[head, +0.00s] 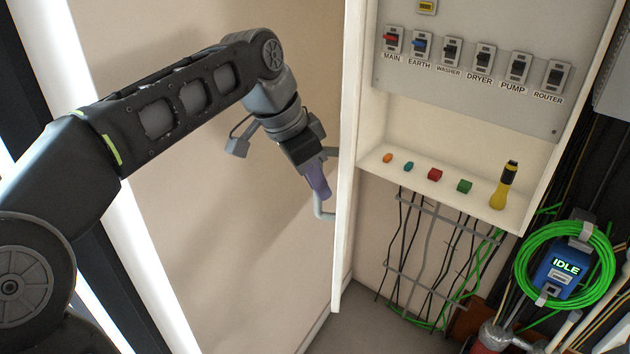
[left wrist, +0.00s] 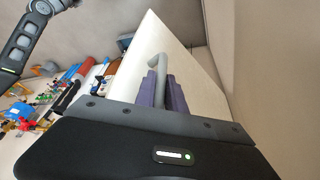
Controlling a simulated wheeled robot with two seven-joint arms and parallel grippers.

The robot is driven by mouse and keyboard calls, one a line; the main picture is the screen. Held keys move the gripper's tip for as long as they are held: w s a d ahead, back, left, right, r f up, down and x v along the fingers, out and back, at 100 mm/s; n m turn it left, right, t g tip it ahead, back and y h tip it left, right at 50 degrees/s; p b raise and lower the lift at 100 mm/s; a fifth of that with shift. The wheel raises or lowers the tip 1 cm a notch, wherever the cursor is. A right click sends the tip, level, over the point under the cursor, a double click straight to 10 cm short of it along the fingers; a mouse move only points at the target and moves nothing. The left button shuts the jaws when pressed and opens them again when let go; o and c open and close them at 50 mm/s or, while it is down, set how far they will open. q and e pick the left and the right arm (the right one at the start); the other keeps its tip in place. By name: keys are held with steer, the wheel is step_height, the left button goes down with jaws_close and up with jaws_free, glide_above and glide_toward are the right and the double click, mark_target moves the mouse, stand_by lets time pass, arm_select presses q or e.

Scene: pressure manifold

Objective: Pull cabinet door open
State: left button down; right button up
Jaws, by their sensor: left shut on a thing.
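The cabinet (head: 450,130) is at the right of the head view, with its inside open to sight. Its white door (head: 346,225) stands swung out at the left side, seen nearly edge-on. The grey bar handle (head: 320,213) sticks out from the door's left face. My left gripper (head: 318,183) is shut on the handle, with its purple fingers around the bar. In the left wrist view the fingers (left wrist: 165,92) hold the handle (left wrist: 159,62) against the pale door panel (left wrist: 195,75). The gripped part is hidden between the fingers. My right gripper is not seen.
Inside are labelled switches (head: 482,58) and a shelf holding small coloured pieces and a yellow-black screwdriver (head: 504,185). Cables hang below. A green cable coil surrounds a blue IDLE device (head: 560,272) at right. A beige wall (head: 220,200) stands behind my left arm.

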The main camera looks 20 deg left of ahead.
arm_select(q)
steer(key=shift+w+r, duration=0.1)
steer(key=c, duration=1.4)
jaws_free()
steer(key=shift+a+r, duration=0.1)
steer(key=shift+r, duration=0.25)
steer(key=p+v, duration=0.4)
steer(key=v, duration=0.3)
steer(key=shift+f, duration=0.1)
